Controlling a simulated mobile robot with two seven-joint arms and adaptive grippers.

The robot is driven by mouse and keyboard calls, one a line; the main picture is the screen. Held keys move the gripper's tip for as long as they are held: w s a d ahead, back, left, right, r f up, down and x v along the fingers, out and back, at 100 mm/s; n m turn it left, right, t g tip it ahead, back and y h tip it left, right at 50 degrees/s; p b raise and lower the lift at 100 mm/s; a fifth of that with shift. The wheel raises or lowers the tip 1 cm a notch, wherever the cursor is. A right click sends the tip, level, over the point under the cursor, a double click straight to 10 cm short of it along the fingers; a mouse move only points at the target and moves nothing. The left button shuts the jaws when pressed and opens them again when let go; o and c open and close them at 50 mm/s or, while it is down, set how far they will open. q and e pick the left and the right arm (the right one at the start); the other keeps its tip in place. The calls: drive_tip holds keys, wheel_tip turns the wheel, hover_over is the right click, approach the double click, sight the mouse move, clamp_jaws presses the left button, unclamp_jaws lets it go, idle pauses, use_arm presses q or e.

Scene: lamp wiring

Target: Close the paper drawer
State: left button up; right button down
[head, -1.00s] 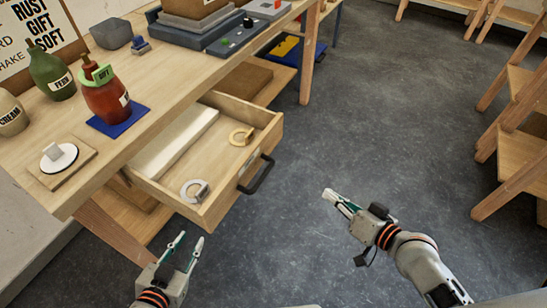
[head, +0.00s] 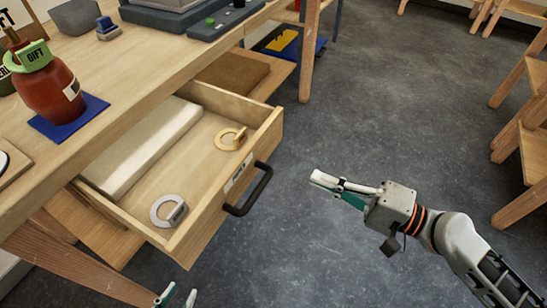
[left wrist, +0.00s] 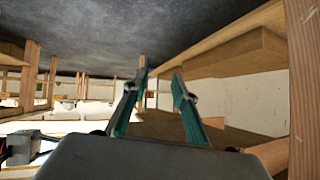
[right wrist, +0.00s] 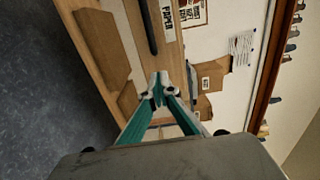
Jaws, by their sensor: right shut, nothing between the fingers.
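The wooden paper drawer (head: 222,203) is pulled out from under the bench. Its black bar handle (head: 250,190) is on the front panel, beside a small label. The handle (right wrist: 148,25) and the PAPER label (right wrist: 168,18) also show in the right wrist view. My right gripper (head: 318,180) is shut and empty, a short way right of the handle and apart from it. My left gripper (head: 178,293) is at the bottom edge of the head view, below the drawer's near corner. Its fingers are apart in the left wrist view (left wrist: 160,73), with nothing between them.
The drawer holds a white paper stack (head: 148,148), a grey ring (head: 167,210) and a tan ring (head: 231,138). A red bottle (head: 50,88) stands on a blue mat on the bench (head: 120,75). Floor right of the drawer is clear; wooden chairs (head: 525,140) stand at far right.

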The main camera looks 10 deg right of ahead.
sight(261, 154)
drive_tip(key=p+x, duration=0.2)
drive_tip(key=x, duration=0.9)
drive_tip(key=shift+a+r, duration=0.1)
drive_tip(key=shift+w+a, duration=0.2)
use_arm(q)
drive_tip(key=shift+s+a+f, duration=0.15)
drive_tip(key=shift+s+a, duration=0.2)
drive_tip(key=shift+a, duration=0.25)
